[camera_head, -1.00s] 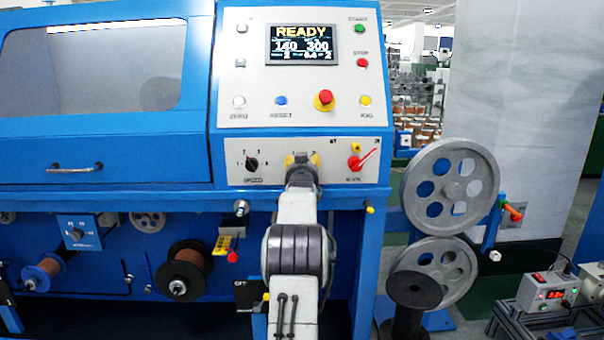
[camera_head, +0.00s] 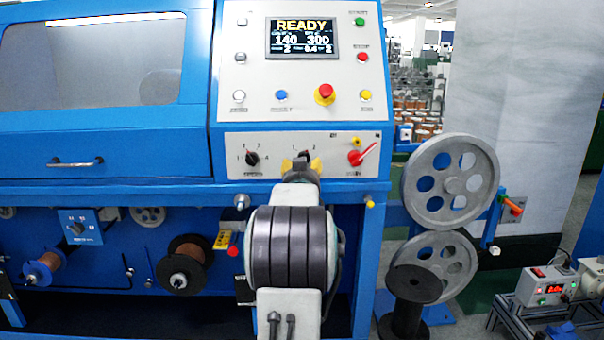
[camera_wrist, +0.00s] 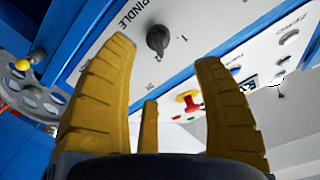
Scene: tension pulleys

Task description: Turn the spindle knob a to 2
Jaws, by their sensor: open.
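The spindle knob (camera_wrist: 157,39) is a small black knob on the white panel, with a "1" and part of the word SPINDLE printed by it in the wrist view. In the head view, I take it to be the dark knob (camera_head: 303,155) under the marks 1 and 2, partly hidden by my gripper. My gripper (camera_wrist: 164,50) has yellow ribbed fingers spread apart and empty. The knob shows between and beyond the fingertips; I see no finger closed on it. In the head view, my gripper (camera_head: 302,165) is right in front of it. Its pointer direction is unclear.
A black four-position knob (camera_head: 252,158) is to the left and a red knob (camera_head: 356,158) to the right on the same panel. A red emergency button (camera_head: 324,94) and the READY display (camera_head: 303,39) are above. A blue ledge (camera_head: 350,188) runs below.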

